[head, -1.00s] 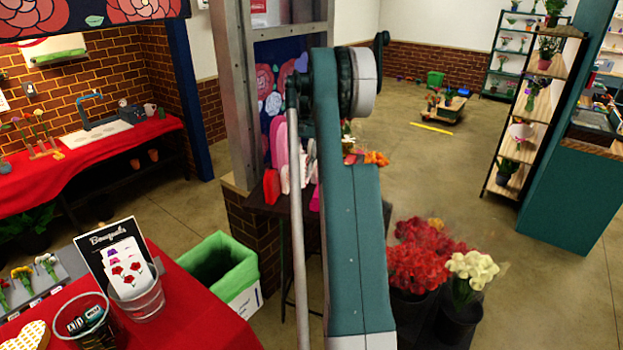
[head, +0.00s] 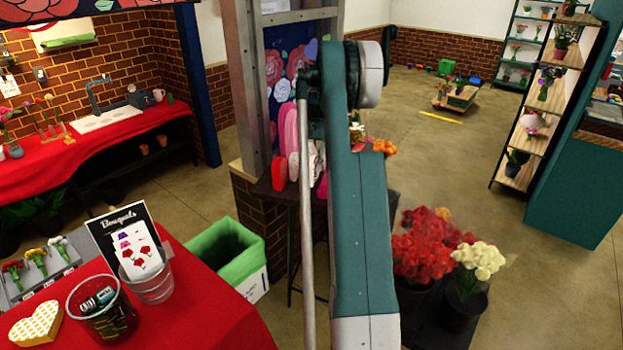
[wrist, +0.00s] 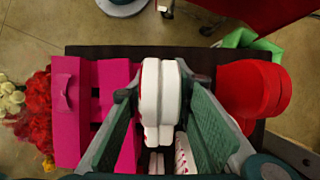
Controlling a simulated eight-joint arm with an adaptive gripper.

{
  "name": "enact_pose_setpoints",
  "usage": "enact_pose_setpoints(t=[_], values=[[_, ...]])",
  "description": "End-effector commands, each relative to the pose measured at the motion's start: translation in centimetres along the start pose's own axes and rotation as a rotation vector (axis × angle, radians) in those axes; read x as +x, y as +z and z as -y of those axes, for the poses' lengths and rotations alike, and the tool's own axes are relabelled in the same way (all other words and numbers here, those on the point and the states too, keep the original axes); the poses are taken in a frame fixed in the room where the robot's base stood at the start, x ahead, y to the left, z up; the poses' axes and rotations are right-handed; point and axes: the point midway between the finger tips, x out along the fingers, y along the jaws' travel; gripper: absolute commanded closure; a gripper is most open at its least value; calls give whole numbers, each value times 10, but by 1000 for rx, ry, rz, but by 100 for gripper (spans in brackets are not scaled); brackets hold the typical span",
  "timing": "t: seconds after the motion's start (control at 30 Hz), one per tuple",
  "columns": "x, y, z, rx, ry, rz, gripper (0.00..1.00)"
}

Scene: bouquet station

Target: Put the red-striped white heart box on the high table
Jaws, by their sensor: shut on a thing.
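In the wrist view my gripper (wrist: 163,92) has its two green-padded fingers on either side of a white heart box with red edging (wrist: 151,95), seen edge-on. It is shut on this box. Another white box with red stripes (wrist: 184,152) shows lower, between the fingers. Below is a dark tabletop (wrist: 200,52); I cannot tell whether the held box touches it. In the head view my arm hides the gripper; part of a white box (head: 317,160) shows beside the arm above the dark, tall-legged table (head: 270,198).
Pink boxes (wrist: 68,110) stand left of my gripper, and red round-edged boxes (wrist: 245,90) stand right. A metal post (head: 245,80) rises by the dark table. Flower buckets (head: 460,300) stand at right. A red-covered table (head: 215,310) holds a yellow-patterned heart box (head: 36,324) and cups.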

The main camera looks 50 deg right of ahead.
Motion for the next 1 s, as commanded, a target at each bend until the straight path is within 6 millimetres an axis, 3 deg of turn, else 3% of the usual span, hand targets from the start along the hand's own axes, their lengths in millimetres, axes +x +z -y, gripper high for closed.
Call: enact_pose_setpoints(t=[0.47,0.8,1.0], values=[[8,-4,0,0,0,0,92],[36,-15,0,0,0,0,92],[41,-17,0,0,0,0,92]])
